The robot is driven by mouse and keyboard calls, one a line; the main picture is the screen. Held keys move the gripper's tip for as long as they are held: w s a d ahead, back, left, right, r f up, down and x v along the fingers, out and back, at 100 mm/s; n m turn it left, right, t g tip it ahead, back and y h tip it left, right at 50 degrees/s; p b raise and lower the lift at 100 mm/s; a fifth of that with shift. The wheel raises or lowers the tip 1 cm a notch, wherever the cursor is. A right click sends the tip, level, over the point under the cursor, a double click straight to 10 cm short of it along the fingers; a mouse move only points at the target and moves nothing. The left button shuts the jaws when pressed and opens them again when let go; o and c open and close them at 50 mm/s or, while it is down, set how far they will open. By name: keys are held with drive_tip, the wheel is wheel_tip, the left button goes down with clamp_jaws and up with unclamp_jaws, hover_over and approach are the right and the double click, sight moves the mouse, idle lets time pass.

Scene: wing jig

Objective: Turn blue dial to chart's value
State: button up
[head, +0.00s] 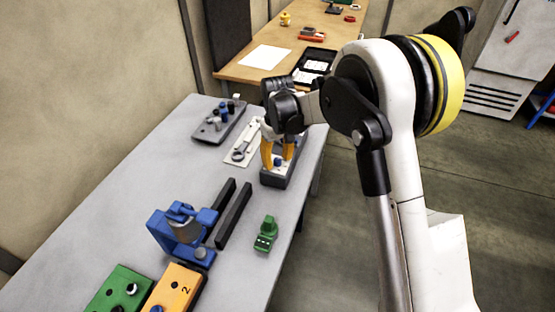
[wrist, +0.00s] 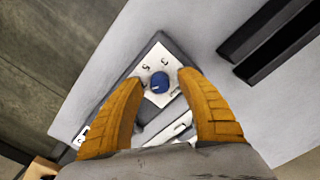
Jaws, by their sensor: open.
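The blue dial (wrist: 159,82) sits on a white plate (wrist: 158,60) with black characters around it, on a dark grey box (head: 274,181). In the wrist view the characters are small, and I can read only a few, such as what looks like an S or 5. A light mark shows on the dial, but its exact value cannot be told. My gripper (wrist: 160,100) has its two orange fingers spread, one on each side of the dial, with gaps between. In the head view my gripper (head: 277,160) points down over the box and the dial (head: 278,162) shows between the fingers. No readable chart is visible.
Two black bars (head: 232,215), a blue fixture (head: 181,228) and a green part (head: 266,233) lie nearer on the grey table. A wrench on a white plate (head: 241,152) and a grey block with cylinders (head: 217,125) are left of the dial box. A paper (head: 265,56) lies on the wooden table.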

sight(278, 160)
wheel_tip(278, 160, up, 12)
idle(0.4)
idle(0.3)
